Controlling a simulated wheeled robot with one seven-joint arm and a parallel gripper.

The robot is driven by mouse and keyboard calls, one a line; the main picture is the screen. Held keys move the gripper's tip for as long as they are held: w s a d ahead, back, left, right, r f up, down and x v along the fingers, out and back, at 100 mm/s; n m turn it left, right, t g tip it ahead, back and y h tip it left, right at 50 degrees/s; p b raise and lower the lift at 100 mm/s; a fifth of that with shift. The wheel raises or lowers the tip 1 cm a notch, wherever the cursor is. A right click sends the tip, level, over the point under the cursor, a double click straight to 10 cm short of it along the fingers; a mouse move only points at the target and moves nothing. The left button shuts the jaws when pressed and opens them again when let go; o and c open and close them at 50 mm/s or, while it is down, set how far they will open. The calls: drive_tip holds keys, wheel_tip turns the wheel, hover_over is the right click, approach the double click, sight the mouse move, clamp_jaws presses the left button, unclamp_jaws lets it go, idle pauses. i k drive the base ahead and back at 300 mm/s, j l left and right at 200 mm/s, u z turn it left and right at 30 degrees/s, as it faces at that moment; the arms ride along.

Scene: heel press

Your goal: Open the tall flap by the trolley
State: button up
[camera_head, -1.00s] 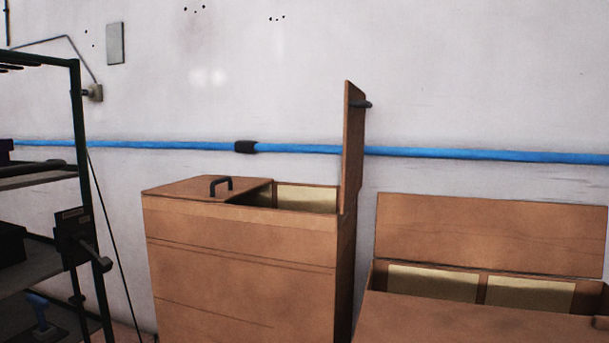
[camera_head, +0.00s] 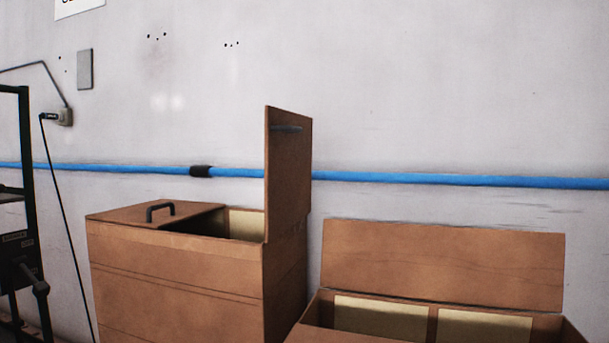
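A tall brown box (camera_head: 178,270) stands left of centre against the wall. Its left flap (camera_head: 130,214) lies flat and shut on top, with a dark bar handle (camera_head: 160,211) standing up from it. Its right flap (camera_head: 289,170) stands upright at the box's right edge, with a dark handle (camera_head: 286,129) near its top. The opening (camera_head: 238,223) between them shows a pale inner wall. The dark-framed trolley (camera_head: 27,200) is partly cut off at the left edge, left of the tall box. My gripper is not in view.
A lower brown box (camera_head: 545,325) stands at the right, cut off below, its lid (camera_head: 442,264) raised at the back. A blue pipe (camera_head: 450,180) runs along the white wall. A narrow gap separates the two boxes. The floor is hardly visible.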

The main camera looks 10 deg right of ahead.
sight(161, 212)
drive_tip(key=i+j, duration=0.3)
drive_tip(key=j, duration=0.2)
drive_tip(key=i+j+u, duration=0.15)
drive_tip(key=j, duration=0.3)
drive_tip(key=i+j, duration=0.4)
drive_tip(key=j+u, duration=0.05)
drive_tip(key=j, duration=0.05)
